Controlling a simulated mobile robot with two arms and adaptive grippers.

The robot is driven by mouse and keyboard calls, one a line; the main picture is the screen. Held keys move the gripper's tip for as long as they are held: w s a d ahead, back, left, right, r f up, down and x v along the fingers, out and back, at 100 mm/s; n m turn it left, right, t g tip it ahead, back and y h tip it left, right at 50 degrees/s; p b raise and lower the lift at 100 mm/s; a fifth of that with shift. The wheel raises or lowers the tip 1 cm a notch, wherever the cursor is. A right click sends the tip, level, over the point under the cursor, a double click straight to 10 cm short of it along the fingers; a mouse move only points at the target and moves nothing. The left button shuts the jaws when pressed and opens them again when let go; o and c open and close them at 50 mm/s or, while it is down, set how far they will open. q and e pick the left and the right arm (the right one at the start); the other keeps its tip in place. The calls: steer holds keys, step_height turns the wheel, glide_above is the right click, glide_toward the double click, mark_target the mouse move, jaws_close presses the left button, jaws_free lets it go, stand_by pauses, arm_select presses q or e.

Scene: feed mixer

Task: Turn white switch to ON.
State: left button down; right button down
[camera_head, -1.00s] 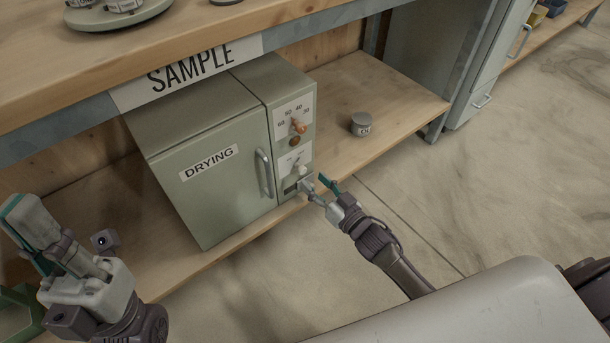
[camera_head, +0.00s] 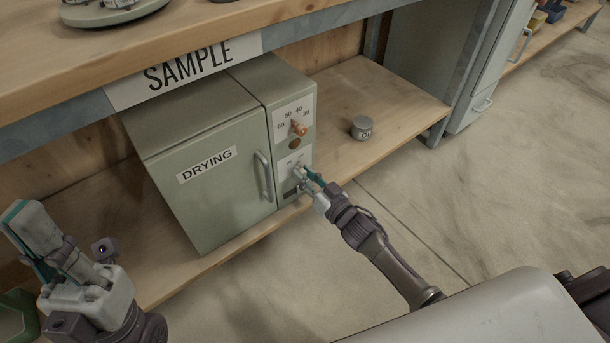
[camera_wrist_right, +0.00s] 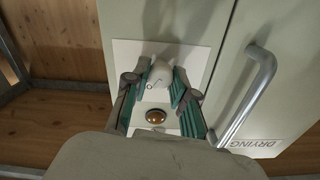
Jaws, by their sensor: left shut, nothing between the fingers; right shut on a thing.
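The white switch (camera_head: 297,170) sits on the lower white plate at the right side of the grey-green drying oven (camera_head: 215,185). In the right wrist view, the white switch (camera_wrist_right: 162,74) shows between the two green-padded fingers of my right gripper (camera_wrist_right: 160,92). In the head view my right gripper (camera_head: 308,179) is at the plate and shut on the switch. The fingers partly hide the switch and plate, and I cannot read the plate's markings. My left gripper (camera_head: 32,238) is shut and empty at the lower left, away from the oven.
The oven's door handle (camera_head: 264,176) is just left of the switch panel. An orange dial (camera_head: 299,128) and a brown round button (camera_head: 295,143) are above the switch. A small grey container (camera_head: 362,127) stands on the shelf. The bench top (camera_head: 215,30) overhangs the oven.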

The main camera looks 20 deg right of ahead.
steer(key=shift+n, duration=0.3)
steer(key=shift+r+n+p, duration=0.1)
steer(key=shift+n+p, duration=0.45)
steer(key=shift+n, duration=0.45)
steer(key=n, duration=0.2)
steer(key=shift+n+p, duration=0.3)
steer(key=shift+n, duration=0.1)
steer(key=n, duration=0.3)
steer(key=shift+a+n, duration=0.1)
steer(key=shift+n, duration=1.6)
steer(key=c, duration=0.9)
jaws_free()
steer(key=shift+c, duration=0.2)
